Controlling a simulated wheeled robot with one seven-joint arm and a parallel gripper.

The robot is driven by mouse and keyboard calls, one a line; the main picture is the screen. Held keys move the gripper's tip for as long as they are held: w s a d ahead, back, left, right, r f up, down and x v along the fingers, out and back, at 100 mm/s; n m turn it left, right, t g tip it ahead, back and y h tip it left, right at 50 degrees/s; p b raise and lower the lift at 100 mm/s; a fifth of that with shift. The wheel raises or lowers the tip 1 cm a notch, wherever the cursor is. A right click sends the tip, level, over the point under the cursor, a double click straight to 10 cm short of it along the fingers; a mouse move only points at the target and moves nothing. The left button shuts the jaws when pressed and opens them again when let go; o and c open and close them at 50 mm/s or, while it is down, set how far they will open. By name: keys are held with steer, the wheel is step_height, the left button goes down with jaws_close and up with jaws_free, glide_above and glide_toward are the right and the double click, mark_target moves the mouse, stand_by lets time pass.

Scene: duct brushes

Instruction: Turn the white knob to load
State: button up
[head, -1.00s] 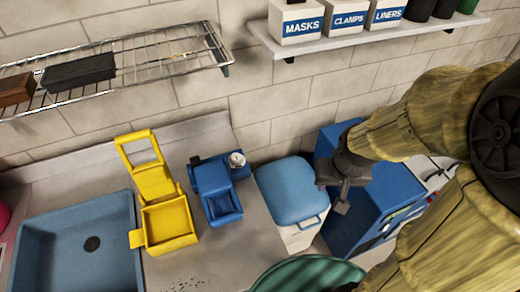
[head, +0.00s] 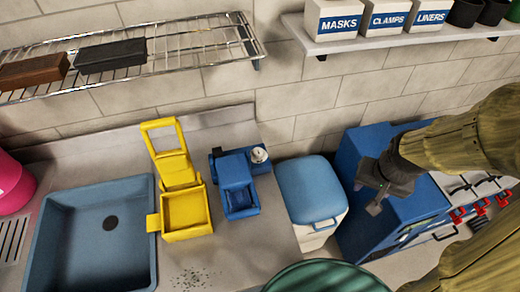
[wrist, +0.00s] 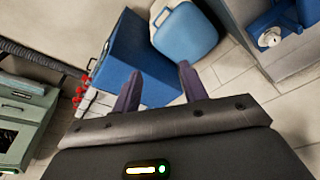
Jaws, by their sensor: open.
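The white knob (head: 259,155) sits on the right side of a small blue device (head: 238,184) on the grey counter, beside a yellow open-lidded box. The knob also shows in the wrist view (wrist: 269,38), at the upper right on the blue device (wrist: 278,27). My gripper (head: 374,204) is in front of the blue cabinet, well to the right of the knob and apart from it. In the wrist view its two fingers (wrist: 158,90) are spread with nothing between them.
A yellow box (head: 185,212) and a blue sink (head: 92,240) lie left of the device. A blue-lidded bin (head: 310,190) stands between the counter and the blue cabinet (head: 352,160). A wire rack (head: 190,44) and a shelf of labelled boxes (head: 341,15) hang above.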

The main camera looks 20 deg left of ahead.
steer(key=w+a+f+m+y, duration=0.1)
steer(key=w+a+m, duration=0.4)
steer(key=a, duration=0.3)
steer(key=w+a+f+m+g+y, duration=0.1)
steer(key=w+a+m, duration=0.5)
steer(key=a+m, duration=0.2)
steer(key=w+a+f+m+y, duration=0.2)
steer(key=w+a+m, duration=0.3)
steer(key=a, duration=0.5)
steer(key=shift+w+a+m+g+p, duration=0.2)
steer(key=shift+w+m+g+p, duration=0.15)
steer(key=shift+m, duration=0.45)
steer(key=shift+w+f, duration=0.15)
